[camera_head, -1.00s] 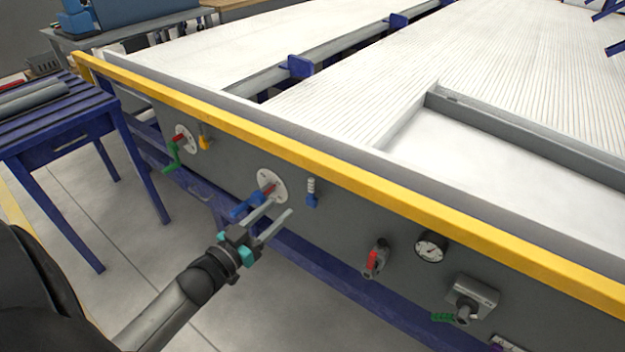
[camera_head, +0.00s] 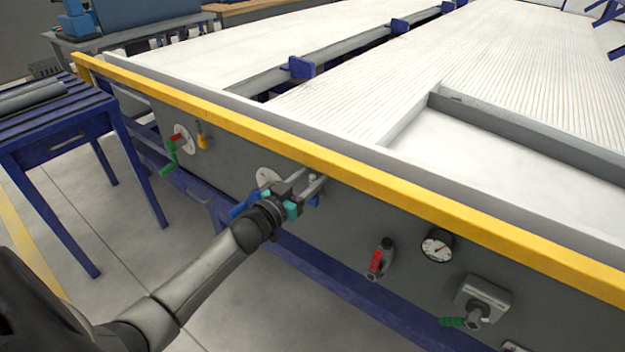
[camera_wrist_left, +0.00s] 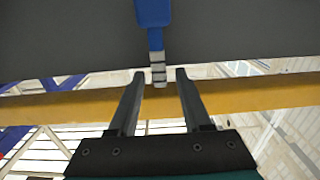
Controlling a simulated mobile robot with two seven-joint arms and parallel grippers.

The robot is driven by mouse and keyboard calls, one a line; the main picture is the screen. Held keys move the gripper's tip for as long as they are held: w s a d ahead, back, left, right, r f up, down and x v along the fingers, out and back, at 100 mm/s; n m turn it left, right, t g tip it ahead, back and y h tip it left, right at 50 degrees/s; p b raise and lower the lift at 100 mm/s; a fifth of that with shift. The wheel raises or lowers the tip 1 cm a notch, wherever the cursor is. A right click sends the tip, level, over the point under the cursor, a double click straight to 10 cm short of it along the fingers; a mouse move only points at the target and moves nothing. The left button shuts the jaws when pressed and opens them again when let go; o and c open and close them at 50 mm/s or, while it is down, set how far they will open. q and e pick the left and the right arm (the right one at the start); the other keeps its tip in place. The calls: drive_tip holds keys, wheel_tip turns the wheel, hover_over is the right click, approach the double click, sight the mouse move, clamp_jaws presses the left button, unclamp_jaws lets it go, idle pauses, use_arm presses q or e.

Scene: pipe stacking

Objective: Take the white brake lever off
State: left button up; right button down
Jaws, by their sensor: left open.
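A small lever with a blue body (camera_head: 315,200) and a pale banded end is on the grey front panel, largely hidden by my left gripper in the head view. In the wrist view the lever's blue body (camera_wrist_left: 154,14) points up and its white and grey banded end (camera_wrist_left: 158,68) lies between my fingertips. I see no all-white lever. My left gripper (camera_head: 313,180) is open, its two fingers (camera_wrist_left: 160,75) to either side of the banded end with gaps visible. I cannot tell whether a finger touches it. My right gripper is not in view.
A yellow rail (camera_head: 400,197) runs above the panel. A blue handle (camera_head: 243,206) on a white disc is just left of my gripper. A yellow lever (camera_head: 202,138) and green handle (camera_head: 170,160) are farther left. A red-handled valve (camera_head: 377,260) and gauge (camera_head: 437,245) are to the right.

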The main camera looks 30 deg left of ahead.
use_arm(q)
drive_tip(key=shift+w, duration=0.35)
clamp_jaws()
idle(1.3)
